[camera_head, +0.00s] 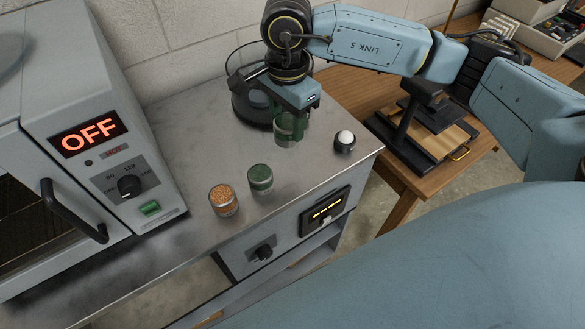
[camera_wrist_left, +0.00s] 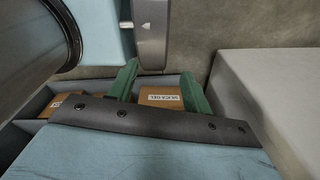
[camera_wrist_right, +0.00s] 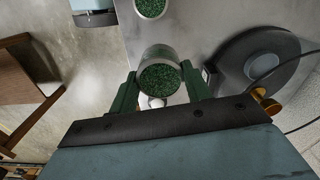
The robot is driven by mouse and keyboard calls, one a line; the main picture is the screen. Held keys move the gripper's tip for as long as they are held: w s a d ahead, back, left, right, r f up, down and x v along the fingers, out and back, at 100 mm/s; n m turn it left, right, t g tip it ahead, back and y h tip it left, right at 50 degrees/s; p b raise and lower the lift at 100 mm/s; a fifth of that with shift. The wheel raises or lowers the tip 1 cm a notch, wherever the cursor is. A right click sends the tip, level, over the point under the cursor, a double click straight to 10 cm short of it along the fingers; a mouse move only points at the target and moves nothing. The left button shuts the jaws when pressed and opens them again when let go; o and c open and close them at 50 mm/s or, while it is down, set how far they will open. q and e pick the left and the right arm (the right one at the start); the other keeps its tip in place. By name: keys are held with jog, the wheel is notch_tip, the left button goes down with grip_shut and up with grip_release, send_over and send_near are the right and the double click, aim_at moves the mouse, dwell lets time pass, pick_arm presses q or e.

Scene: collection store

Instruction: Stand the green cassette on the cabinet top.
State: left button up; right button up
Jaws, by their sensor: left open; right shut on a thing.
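My right gripper (camera_head: 289,122) is shut on a green cassette (camera_head: 284,138), a small clear round container of green granules. It holds the cassette over the back right of the grey cabinet top (camera_head: 180,130); I cannot tell if the base touches. In the right wrist view the held cassette (camera_wrist_right: 160,73) sits between the green fingers (camera_wrist_right: 160,92). A second green cassette (camera_head: 260,178) stands on the cabinet top near the front edge, beside an orange cassette (camera_head: 223,201). My left gripper (camera_wrist_left: 160,88) is open and empty, seen only in the left wrist view.
An oven-like unit (camera_head: 150,180) reading OFF stands at the left. A dark round device (camera_head: 250,105) is behind the right gripper, and a white-domed knob (camera_head: 344,139) is to its right. Silica gel boxes (camera_wrist_left: 161,97) lie in a bin below the left gripper. A wooden table (camera_head: 345,88) is behind.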

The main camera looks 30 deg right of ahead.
jog(key=m, duration=0.4)
jog(key=shift+s+d+m, duration=0.1)
jog(key=shift+d+m, duration=0.2)
jog(key=shift+m, duration=0.1)
jog(key=m, duration=0.2)
jog(key=shift+d+m, duration=0.15)
jog(key=shift+m, duration=0.15)
jog(key=m, duration=0.4)
jog(key=shift+d, duration=0.35)
jog(key=d+f+m, duration=0.1)
jog(key=f+m, duration=0.2)
jog(key=m, duration=0.2)
jog(key=d+f+m, duration=0.1)
jog(key=f+m, duration=0.2)
jog(key=m, duration=0.2)
jog(key=d+f+m+p, duration=0.1)
jog(key=f+m, duration=0.3)
jog(key=m, duration=0.1)
jog(key=shift+s, duration=0.4)
pick_arm(q)
jog(key=shift+w+r, duration=0.6)
pick_arm(e)
jog(key=shift+a, duration=0.1)
pick_arm(q)
jog(key=shift+f, duration=0.1)
pick_arm(e)
jog(key=shift+f, duration=0.1)
